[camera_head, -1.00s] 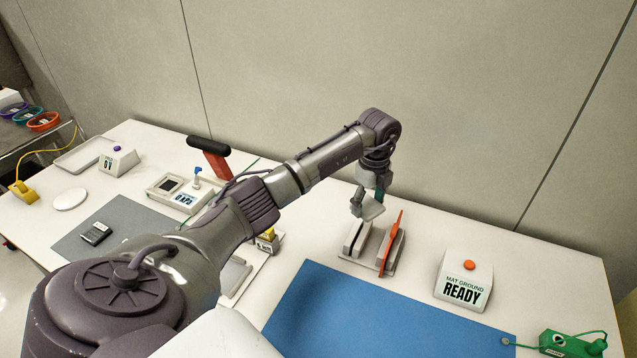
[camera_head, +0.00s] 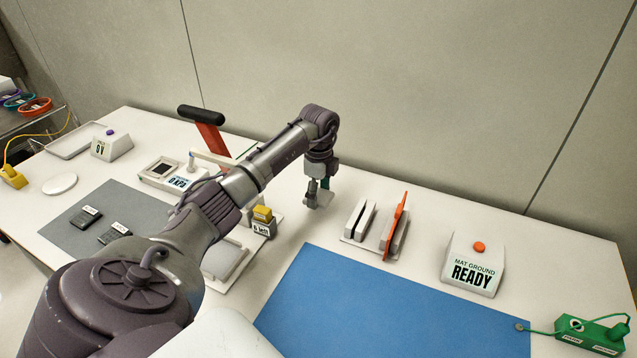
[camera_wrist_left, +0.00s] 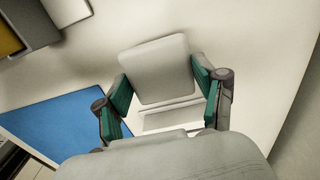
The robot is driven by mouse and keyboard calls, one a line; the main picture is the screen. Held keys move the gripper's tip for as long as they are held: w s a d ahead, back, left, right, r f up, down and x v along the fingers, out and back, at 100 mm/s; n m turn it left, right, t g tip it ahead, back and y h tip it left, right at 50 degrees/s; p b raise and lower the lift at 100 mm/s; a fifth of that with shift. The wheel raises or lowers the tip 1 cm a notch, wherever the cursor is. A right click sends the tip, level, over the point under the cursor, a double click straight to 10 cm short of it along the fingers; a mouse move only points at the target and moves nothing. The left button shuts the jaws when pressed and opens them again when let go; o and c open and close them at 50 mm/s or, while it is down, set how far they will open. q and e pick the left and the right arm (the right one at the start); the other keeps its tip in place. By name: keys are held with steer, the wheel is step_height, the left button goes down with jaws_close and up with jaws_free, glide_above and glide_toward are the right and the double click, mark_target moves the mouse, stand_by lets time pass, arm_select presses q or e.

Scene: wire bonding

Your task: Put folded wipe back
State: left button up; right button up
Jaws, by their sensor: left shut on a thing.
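My left gripper (camera_head: 318,201) hangs above the white bench, left of the slotted rack. It also shows in the left wrist view (camera_wrist_left: 165,88), with its green-padded fingers shut on a flat pale piece, the folded wipe (camera_wrist_left: 158,68). In the head view the wipe (camera_head: 323,198) is small and partly hidden by the fingers. It appears held clear of the bench. My right gripper is not in view.
A white slotted rack (camera_head: 361,222) with an upright orange tool (camera_head: 397,222) stands right of the gripper. A yellow-topped block (camera_head: 263,222) stands left. A blue mat (camera_head: 380,305) lies in front; a MAT GROUND box (camera_head: 472,266) stands farther right.

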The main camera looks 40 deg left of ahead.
mark_target(319, 196)
arm_select(q)
step_height(319, 196, down, 4)
steer(key=b, duration=0.4)
steer(key=shift+f, duration=0.15)
steer(key=o, duration=1.1)
